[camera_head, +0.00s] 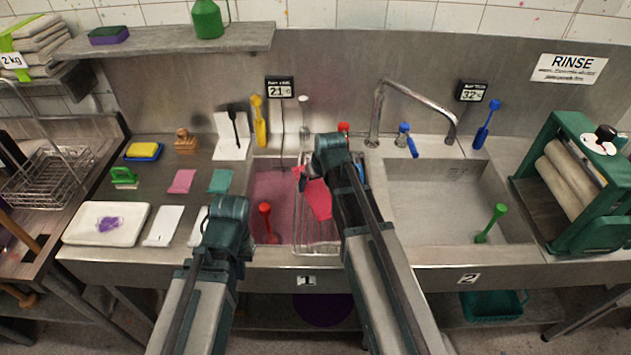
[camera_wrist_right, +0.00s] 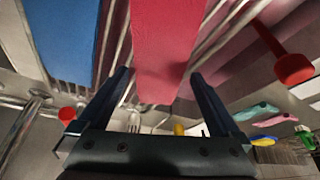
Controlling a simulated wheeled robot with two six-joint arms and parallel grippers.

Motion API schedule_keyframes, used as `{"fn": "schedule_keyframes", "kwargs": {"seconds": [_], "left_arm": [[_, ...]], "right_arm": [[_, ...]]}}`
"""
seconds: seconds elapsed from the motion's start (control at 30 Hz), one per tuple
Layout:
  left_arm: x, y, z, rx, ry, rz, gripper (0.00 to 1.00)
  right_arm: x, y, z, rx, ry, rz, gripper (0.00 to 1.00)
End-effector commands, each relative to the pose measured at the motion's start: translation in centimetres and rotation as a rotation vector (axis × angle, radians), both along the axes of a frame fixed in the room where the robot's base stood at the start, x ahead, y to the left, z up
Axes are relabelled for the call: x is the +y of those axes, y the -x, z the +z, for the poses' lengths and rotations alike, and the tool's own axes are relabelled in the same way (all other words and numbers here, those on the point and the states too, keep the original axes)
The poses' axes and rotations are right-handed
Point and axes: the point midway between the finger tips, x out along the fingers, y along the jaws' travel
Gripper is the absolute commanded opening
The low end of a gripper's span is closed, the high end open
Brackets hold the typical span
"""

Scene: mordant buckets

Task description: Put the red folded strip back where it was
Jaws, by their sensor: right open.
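The red folded strip (camera_head: 318,198) is over the wire rack (camera_head: 318,246) in the left basin, with its lower end pointing down the picture. In the right wrist view the red strip (camera_wrist_right: 167,45) runs between the two spread fingers of my right gripper (camera_wrist_right: 160,80). Gaps show beside the strip, so the gripper is open around it. In the head view my right gripper (camera_head: 306,180) is at the strip's upper end, partly hidden by its own wrist. My left gripper (camera_head: 228,212) is over the counter's front edge, left of the basin; its fingers are hidden.
A blue strip (camera_wrist_right: 70,35) hangs beside the red one, mostly behind my right arm in the head view. A red-handled tool (camera_head: 266,222) stands in the left basin. Pink (camera_head: 182,181) and teal (camera_head: 221,181) pieces lie on the counter. The right basin (camera_head: 430,205) is mostly clear.

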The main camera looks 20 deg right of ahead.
Motion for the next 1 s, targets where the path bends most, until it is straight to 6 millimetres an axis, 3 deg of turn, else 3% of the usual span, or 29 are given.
{"fn": "schedule_keyframes", "kwargs": {"seconds": [0.03, 0.53, 0.87, 1.0], "left_arm": [[0.0, 0.0, 1.3, 0.0, 0.0, 0.0, 0.0], [0.0, 0.0, 8.7, 0.0, 0.0, -0.002, 0.0], [0.0, 0.0, 9.4, 0.0, 0.0, -0.002, 0.0], [0.0, 0.0, 9.4, 0.0, 0.0, -0.002, 0.0]], "right_arm": [[0.0, 0.4, 1.3, 0.0, 0.0, 0.0, 1.0], [-0.4, 3.4, 8.7, 0.0, 0.0, 0.0, 1.0], [-0.1, 4.2, 9.4, 0.007, 0.001, 0.005, 1.0], [4.1, 7.7, 8.7, 0.094, 0.018, 0.06, 1.0]]}}
